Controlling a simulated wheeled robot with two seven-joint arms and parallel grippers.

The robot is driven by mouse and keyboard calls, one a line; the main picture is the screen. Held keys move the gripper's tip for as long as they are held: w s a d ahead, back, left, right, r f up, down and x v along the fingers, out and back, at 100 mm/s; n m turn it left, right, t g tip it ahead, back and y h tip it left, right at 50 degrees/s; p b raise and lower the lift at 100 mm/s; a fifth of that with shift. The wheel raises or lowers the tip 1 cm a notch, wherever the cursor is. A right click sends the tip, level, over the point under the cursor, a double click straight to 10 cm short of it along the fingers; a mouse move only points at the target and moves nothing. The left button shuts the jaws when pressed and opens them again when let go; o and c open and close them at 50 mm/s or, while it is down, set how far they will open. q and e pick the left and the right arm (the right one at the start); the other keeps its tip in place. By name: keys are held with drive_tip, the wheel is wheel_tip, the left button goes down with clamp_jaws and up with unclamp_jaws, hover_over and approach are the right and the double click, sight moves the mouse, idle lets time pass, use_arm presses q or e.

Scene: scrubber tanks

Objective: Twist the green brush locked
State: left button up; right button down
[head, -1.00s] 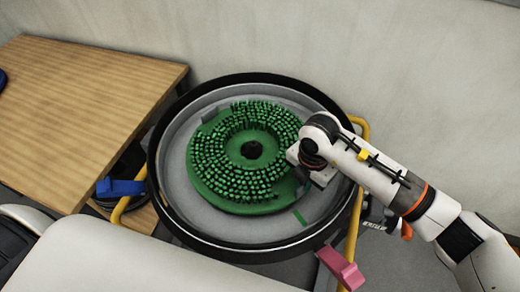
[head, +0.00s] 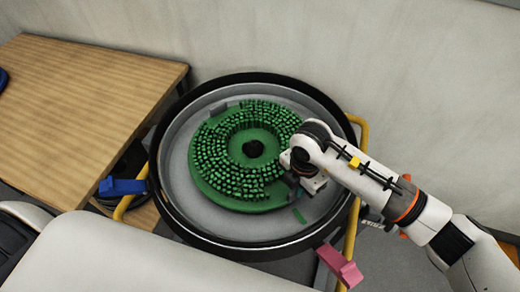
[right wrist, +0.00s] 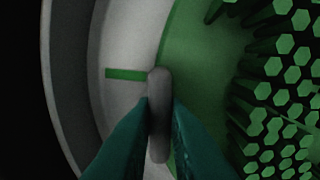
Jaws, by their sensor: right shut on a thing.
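The green brush (head: 209,179) lies flat, bristles up, in a round grey tank (head: 185,140) with a black rim. It has a dark centre hole. My right gripper (head: 306,187) is at the brush's right lower edge. In the right wrist view its teal fingers (right wrist: 160,118) are shut on a grey tab (right wrist: 159,88) at the brush edge. A second grey tab (head: 218,108) shows at the brush's upper left. A green mark (head: 299,215) is on the tank floor. It also shows in the right wrist view (right wrist: 125,74), left of the held tab and slightly above its middle. My left gripper is out of view.
A wooden table (head: 80,100) stands at the left. A blue lever (head: 122,186) and a pink lever (head: 340,267) stick out beside the tank. Yellow rails (head: 352,235) flank it, and a pale wall (head: 330,45) stands behind.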

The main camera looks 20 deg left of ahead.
drive_tip(key=shift+s+a+m, duration=0.2)
drive_tip(key=shift+s+m, duration=0.1)
drive_tip(key=shift+s, duration=0.05)
drive_tip(key=c, duration=1.4)
unclamp_jaws()
drive_tip(key=shift+a, duration=0.1)
drive_tip(key=shift+o, duration=0.2)
drive_tip(key=shift+s+f, duration=0.15)
wheel_tip(320, 180, up, 12)
drive_tip(key=shift+b, duration=0.45)
